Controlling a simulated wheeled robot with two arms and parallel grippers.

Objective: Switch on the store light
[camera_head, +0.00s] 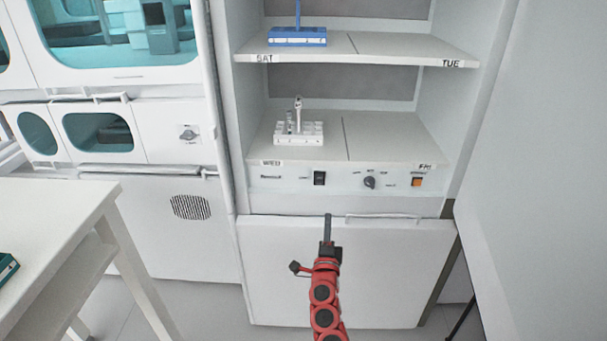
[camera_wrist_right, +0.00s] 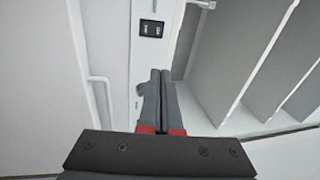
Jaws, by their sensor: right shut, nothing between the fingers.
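The store is an open cabinet with a control panel (camera_head: 285,180) under its lower shelf. On the panel are a black rocker switch (camera_head: 319,178), a round dark knob (camera_head: 370,183) and an orange button (camera_head: 417,182). The panel labels are too small to read. My right gripper (camera_head: 328,217) is shut and empty, in front of the cabinet and below the rocker switch in the head view. In the right wrist view the shut fingers (camera_wrist_right: 160,73) point toward a black switch (camera_wrist_right: 151,29), with a visible gap. My left gripper is out of view.
A white rack (camera_head: 298,139) stands on the lower shelf and a blue rack (camera_head: 297,41) on the upper one. A handle bar (camera_head: 383,217) runs below the panel. A white table (camera_head: 60,210) is at the left and a large pale panel (camera_head: 545,170) at the right.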

